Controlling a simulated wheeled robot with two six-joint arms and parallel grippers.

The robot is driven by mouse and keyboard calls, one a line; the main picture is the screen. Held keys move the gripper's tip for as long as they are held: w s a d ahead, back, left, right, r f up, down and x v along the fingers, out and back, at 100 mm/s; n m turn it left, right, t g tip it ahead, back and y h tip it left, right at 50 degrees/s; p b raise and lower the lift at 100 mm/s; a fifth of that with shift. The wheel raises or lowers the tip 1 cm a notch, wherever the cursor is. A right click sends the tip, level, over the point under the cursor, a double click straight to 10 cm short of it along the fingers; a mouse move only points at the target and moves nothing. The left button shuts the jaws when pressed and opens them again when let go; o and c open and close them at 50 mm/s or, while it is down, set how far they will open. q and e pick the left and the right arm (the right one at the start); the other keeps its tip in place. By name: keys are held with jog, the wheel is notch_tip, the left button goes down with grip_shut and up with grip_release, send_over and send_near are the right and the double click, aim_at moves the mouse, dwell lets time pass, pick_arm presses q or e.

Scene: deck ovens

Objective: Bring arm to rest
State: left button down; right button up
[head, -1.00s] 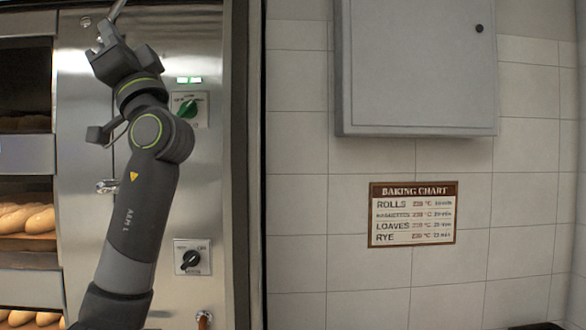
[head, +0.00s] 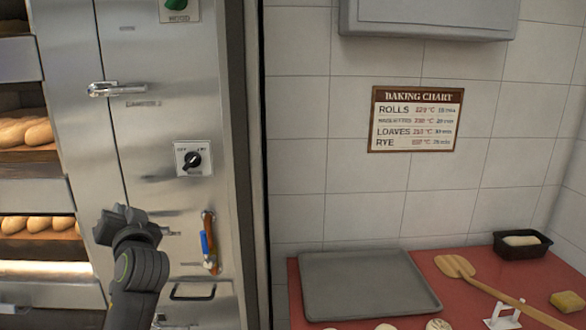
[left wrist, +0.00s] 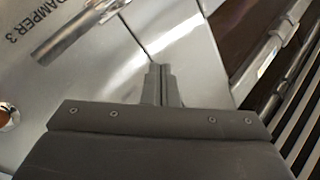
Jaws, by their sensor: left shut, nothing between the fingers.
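My left arm (head: 137,280) comes up from the bottom left in the head view. My left gripper (head: 122,213) is in front of the steel oven front, below the chrome damper handle. In the left wrist view my left gripper's fingers (left wrist: 161,84) are together, with nothing between them. Behind them is the steel panel with the damper handle (left wrist: 78,28) marked "DAMPER 3". My right gripper is not in view.
Oven decks with bread loaves (head: 25,131) are at the left. A black knob (head: 192,159) sits on the steel panel. At the lower right, a red counter (head: 432,282) holds a grey tray (head: 368,284), a wooden peel (head: 455,266) and a black loaf tin (head: 522,245).

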pick_arm(q)
jog(key=s+f+g+h, duration=0.3)
jog(key=s+f, duration=0.6)
jog(key=f, duration=0.5)
jog(key=s+f+g+h, duration=0.3)
jog(key=s+f, duration=0.5)
jog(key=f, duration=0.5)
jog(key=s+d+f+g+h, duration=0.25)
jog(key=s+f, duration=0.25)
jog(key=s, duration=0.7)
jog(key=s+d+f+g+h, duration=0.1)
jog(key=s+d+f+g, duration=0.15)
jog(key=s+f, duration=0.65)
notch_tip(320, 180, down, 20)
jog(key=s+a+g, duration=0.2)
jog(key=s+d+f+h, duration=0.1)
jog(key=s+f, duration=1.4)
jog(key=f, duration=0.1)
jog(key=shift+s+d+f+g, duration=0.3)
jog(key=shift+s+f+g, duration=0.1)
